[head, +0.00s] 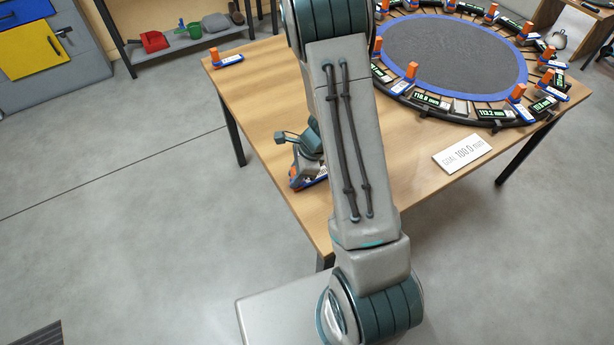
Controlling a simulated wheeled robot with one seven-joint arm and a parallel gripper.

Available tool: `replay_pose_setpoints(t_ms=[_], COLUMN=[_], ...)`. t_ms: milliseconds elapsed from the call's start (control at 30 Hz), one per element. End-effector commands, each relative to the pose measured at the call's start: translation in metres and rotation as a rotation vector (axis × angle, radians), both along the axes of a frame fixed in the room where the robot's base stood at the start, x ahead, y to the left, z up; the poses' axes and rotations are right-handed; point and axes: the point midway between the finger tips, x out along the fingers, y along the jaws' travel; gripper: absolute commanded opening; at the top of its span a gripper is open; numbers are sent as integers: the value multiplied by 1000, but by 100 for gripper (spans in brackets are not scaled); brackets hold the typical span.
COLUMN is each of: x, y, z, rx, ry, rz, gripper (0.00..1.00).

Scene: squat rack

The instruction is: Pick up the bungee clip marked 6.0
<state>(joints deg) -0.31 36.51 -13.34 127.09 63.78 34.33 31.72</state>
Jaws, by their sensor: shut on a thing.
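My gripper (303,163) is at the table's left edge, largely hidden behind my arm. It is shut on a blue and orange bungee clip (309,182), which shows just below it. The clip's marking cannot be read, and I cannot tell whether it touches the tabletop. Another blue and orange clip (228,60) stands apart at the table's far left corner; its label is too small to read.
A round trampoline (450,52) with a blue rim, several clips and green number displays fills the table's (258,100) right part. A white card reading "GOAL 100.0 mm" (462,153) lies in front. A shelf (180,48) stands behind left.

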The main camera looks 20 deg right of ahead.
Motion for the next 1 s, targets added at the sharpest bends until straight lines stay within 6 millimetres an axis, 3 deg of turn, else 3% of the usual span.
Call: replay_pose_setpoints(t_ms=[1000], x=[0], y=[0], z=[58], rx=[0], ry=[0], rz=[0], gripper=[4])
